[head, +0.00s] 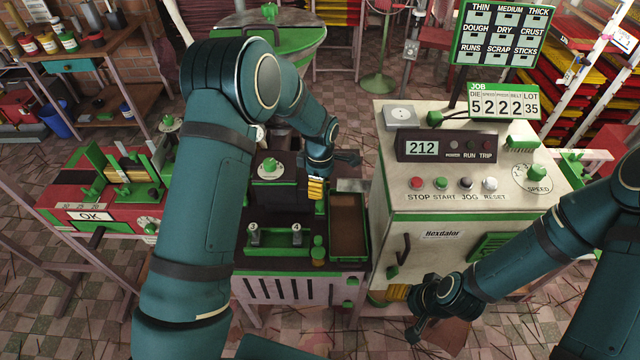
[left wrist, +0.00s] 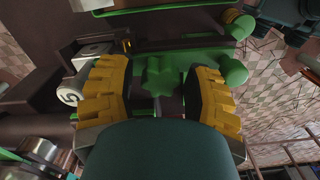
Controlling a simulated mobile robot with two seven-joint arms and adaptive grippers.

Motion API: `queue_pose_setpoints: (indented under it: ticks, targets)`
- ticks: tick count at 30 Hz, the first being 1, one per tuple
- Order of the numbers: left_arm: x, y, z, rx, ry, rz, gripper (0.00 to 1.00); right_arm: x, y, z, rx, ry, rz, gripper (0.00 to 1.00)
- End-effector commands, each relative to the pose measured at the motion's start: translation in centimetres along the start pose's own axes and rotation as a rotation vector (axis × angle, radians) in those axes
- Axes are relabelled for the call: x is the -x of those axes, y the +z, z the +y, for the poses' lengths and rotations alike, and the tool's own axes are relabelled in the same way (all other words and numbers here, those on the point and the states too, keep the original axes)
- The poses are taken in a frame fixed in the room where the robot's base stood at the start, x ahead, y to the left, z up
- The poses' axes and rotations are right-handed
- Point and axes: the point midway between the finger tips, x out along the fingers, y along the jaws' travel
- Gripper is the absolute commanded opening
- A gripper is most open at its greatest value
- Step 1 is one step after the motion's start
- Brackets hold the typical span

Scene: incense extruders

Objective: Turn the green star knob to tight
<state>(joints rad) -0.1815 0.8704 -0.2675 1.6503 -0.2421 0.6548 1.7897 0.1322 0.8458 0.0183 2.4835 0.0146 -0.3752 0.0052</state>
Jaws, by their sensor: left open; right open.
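The green star knob (left wrist: 160,76) shows in the left wrist view between the two yellow finger pads of my left gripper (left wrist: 158,92). The pads stand apart, one on each side of the knob, with visible gaps. I cannot tell how far the knob lies beyond the fingertips. In the head view my left gripper (head: 315,187) is at the dark extruder, partly hidden by my arm, and I cannot make out the star knob there. My right gripper (head: 404,310) is open and empty in front of the cream control cabinet (head: 430,228).
A white cylinder with a dark mark (left wrist: 70,93) sits left of the fingers in the left wrist view. A brown tray (head: 348,225) with green edges lies beside the extruder. A red bench with an OK plate (head: 90,216) stands at the left.

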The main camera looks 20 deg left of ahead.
Motion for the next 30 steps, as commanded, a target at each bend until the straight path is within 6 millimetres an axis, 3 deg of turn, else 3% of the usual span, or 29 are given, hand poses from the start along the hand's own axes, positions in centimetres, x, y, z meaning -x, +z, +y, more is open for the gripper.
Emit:
queue_pose_setpoints:
  ticks: [8, 12, 22, 30]
  targets:
    - [-0.06, 0.02, 0.00, 0.000, 0.000, 0.000, 0.49, 0.00, 0.00, -0.01, 0.000, 0.000, 0.000, 0.61]
    - [-0.05, 0.03, 0.00, 0.000, 0.000, 0.000, 0.00, 0.00, 0.00, -0.01, 0.000, 0.000, 0.000, 0.61]
    - [-0.05, 0.03, 0.01, -0.023, 0.000, 0.000, 0.00, -0.10, 0.01, 0.03, 0.000, 0.000, 0.000, 0.61]
    - [-0.08, 0.04, 0.02, -0.161, 0.001, 0.000, 0.00, -0.59, 0.08, 0.19, 0.000, 0.001, 0.000, 0.61]
